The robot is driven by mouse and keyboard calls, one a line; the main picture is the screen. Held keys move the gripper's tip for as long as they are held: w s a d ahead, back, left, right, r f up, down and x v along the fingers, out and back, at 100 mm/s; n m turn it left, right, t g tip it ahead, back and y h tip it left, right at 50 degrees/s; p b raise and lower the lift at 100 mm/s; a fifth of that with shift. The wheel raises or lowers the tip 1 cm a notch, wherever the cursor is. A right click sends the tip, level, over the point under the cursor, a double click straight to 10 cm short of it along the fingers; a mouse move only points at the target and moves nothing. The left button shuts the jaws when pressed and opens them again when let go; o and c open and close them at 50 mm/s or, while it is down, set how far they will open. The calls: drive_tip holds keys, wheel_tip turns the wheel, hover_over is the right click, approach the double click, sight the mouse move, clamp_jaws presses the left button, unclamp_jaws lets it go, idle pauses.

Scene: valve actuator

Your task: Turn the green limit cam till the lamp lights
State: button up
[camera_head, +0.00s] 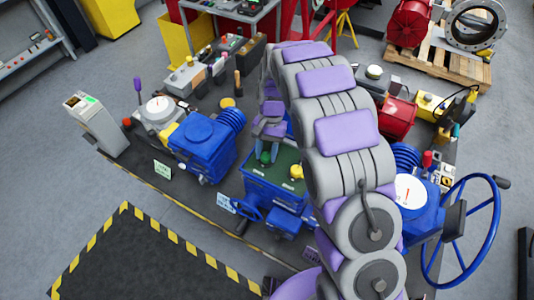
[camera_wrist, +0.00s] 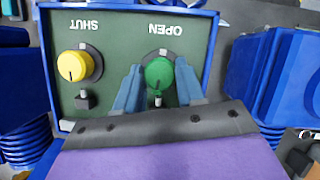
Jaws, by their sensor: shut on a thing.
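The green limit cam (camera_wrist: 159,73) sits on the dark green panel (camera_wrist: 118,38) below the word OPEN, which reads upside down in the wrist view. My gripper (camera_wrist: 158,78) is shut on the green cam, with one blue finger on each side of it. The yellow cam (camera_wrist: 75,66) is to the left, by the word SHUT, apart from my fingers. In the head view my gripper (camera_head: 266,155) reaches down to the panel in the blue box (camera_head: 262,187), beside the yellow cam (camera_head: 296,172). I cannot make out a lit lamp on the panel.
Blue ribbed housings flank the box, one on the left (camera_head: 203,145) and one on the right (camera_wrist: 285,85). A blue handwheel (camera_head: 462,232) stands at the right. A grey box with a green display (camera_head: 97,122) stands at the far left.

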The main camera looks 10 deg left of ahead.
drive_tip(key=shift+w+n, duration=0.1)
drive_tip(key=shift+n, duration=0.5)
drive_tip(key=shift+h, duration=0.3)
drive_tip(key=o, duration=1)
drive_tip(key=shift+a, duration=0.2)
drive_tip(key=shift+o, duration=0.2)
drive_tip(key=shift+w+d+r, duration=0.1)
drive_tip(key=shift+w+r, duration=0.2)
drive_tip(key=shift+r, duration=0.1)
drive_tip(key=p+v, duration=0.2)
drive_tip(key=v, duration=1.4)
drive_tip(key=shift+a+r+p, duration=0.2)
drive_tip(key=shift+p, duration=0.15)
